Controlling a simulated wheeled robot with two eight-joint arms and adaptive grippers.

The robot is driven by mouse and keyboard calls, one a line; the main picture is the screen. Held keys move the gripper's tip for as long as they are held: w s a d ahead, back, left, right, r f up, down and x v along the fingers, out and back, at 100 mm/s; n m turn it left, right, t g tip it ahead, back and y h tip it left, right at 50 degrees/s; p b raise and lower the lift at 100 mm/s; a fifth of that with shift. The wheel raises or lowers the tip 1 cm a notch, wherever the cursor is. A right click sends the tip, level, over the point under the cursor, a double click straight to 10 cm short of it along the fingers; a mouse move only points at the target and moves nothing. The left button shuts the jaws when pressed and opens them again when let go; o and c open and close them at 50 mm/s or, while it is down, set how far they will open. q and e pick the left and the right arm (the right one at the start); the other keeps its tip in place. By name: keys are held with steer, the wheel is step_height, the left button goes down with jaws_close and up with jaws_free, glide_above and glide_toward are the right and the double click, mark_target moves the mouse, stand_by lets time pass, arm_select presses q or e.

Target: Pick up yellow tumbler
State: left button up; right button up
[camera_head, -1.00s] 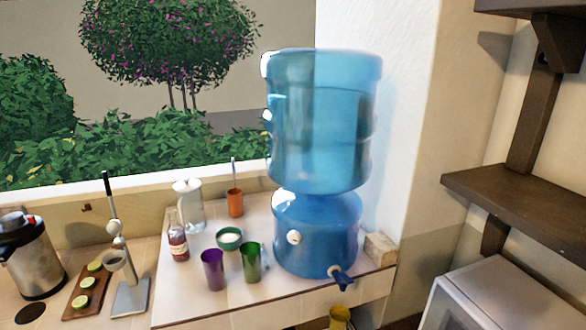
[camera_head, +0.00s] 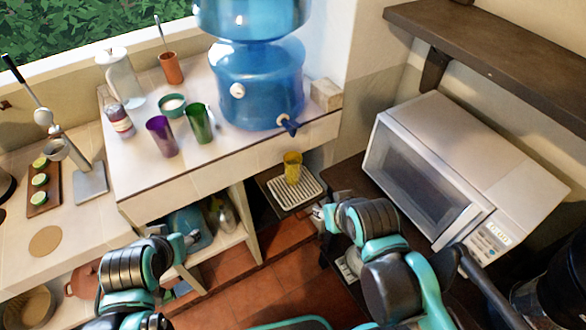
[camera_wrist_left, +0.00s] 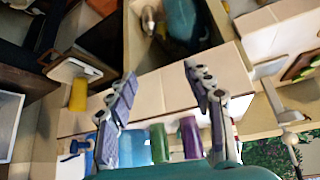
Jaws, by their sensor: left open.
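The yellow tumbler (camera_head: 292,168) stands upright on a pale slatted drip tray (camera_head: 308,190), below the blue water dispenser's tap. It also shows in the left wrist view (camera_wrist_left: 78,95), left of the fingers. My left gripper (camera_head: 193,239) is in front of the tiled counter, lower left of the tumbler and apart from it. In the left wrist view its two fingers (camera_wrist_left: 160,76) are spread with nothing between them. My right gripper (camera_head: 320,214) is low, just right of and below the drip tray; its fingers are too small to read.
A purple tumbler (camera_head: 161,137) and a green tumbler (camera_head: 199,124) stand on the tiled counter beside the blue water dispenser (camera_head: 258,85). A microwave (camera_head: 470,160) is at the right, under a dark wall shelf (camera_head: 480,50). The counter edge overhangs an open cubby.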

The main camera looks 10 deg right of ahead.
arm_select(q)
steer(key=o, duration=0.5)
steer(key=m+g+h+b, duration=0.2)
steer(key=m+g+b, duration=0.1)
steer(key=m+b, duration=0.15)
glide_toward(293, 170)
steer(key=w+a+x, duration=0.1)
steer(key=x, duration=0.6)
steer(key=shift+w+d+f+m, duration=0.25)
steer(key=shift+d+f, duration=0.05)
steer(key=shift+f, duration=0.15)
steer(key=shift+w+d+f+m, duration=0.2)
steer(key=shift+w+d+f, duration=0.1)
steer(key=shift+f, duration=0.2)
steer(key=b+x, duration=0.3)
steer(key=x, duration=0.2)
steer(key=shift+w+f, duration=0.1)
